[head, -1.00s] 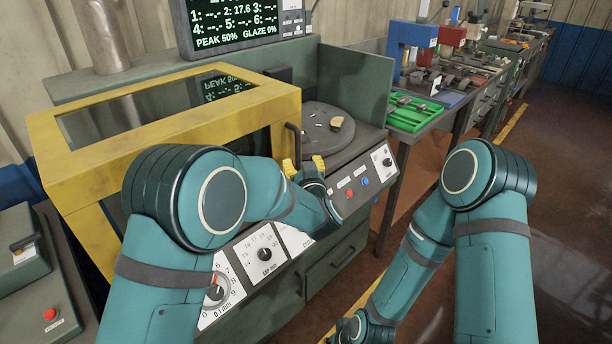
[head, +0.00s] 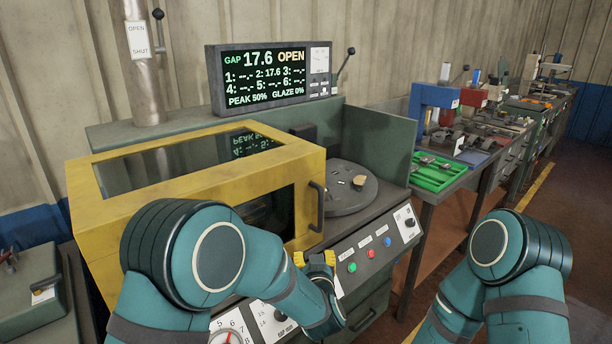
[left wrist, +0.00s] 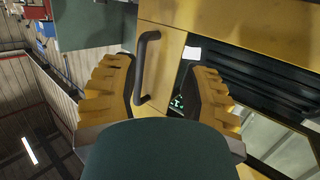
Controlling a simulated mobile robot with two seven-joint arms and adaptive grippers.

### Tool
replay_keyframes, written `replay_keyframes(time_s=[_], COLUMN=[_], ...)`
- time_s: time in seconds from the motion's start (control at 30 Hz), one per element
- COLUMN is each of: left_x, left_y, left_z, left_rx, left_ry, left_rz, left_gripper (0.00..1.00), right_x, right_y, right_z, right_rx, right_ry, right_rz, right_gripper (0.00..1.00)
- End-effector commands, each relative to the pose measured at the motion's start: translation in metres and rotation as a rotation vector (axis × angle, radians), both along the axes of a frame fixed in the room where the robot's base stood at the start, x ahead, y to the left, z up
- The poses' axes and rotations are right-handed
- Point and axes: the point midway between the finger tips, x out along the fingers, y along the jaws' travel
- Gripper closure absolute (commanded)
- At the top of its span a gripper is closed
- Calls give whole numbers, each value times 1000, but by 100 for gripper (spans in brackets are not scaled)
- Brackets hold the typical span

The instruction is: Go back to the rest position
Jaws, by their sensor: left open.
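My left gripper (head: 315,260) has yellow fingers. It is open and empty in front of the machine, just below the dark door handle (head: 317,206) of the yellow enclosure (head: 190,190). In the left wrist view the yellow fingers (left wrist: 155,90) stand apart, and the handle (left wrist: 146,66) shows in the gap between them, not gripped. My right arm is at the right of the head view, but its gripper is out of the frame.
A round grey plate (head: 345,195) with small pieces on it is right of the enclosure. A display (head: 270,76) reads GAP 17.6 OPEN. A control panel (head: 375,245) has coloured buttons. A green tray (head: 435,175) lies on the bench beyond. The floor at right is clear.

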Motion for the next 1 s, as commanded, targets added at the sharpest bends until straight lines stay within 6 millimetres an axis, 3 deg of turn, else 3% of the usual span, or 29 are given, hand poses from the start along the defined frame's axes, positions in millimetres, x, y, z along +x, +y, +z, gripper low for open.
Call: replay_keyframes(time_s=[0.03,0.17,0.3,0.4,0.6,0.7,0.8,1.0], left_x=[-5,-37,-97,-150,-245,-272,-284,-285], left_y=[21,62,100,122,145,149,150,150], left_z=[-30,-104,-170,-206,-238,-242,-243,-243], left_rx=[-9,-65,-148,-216,-332,-364,-378,-380], left_ry=[86,336,618,818,1127,1210,1248,1254], left_rz=[-12,-68,-105,-121,-136,-140,-143,-143], left_gripper=[54,54,54,54,54,54,54,54], right_x=[0,0,0,0,0,0,0,0], right_y=[0,0,0,0,0,0,0,0], right_z=[0,0,0,0,0,0,0,0], right_rx=[0,0,0,0,0,0,0,0], right_ry=[0,0,0,0,0,0,0,0], right_rz=[0,0,0,0,0,0,0,0], right_gripper=[100,100,100,100,100,100,100,100])
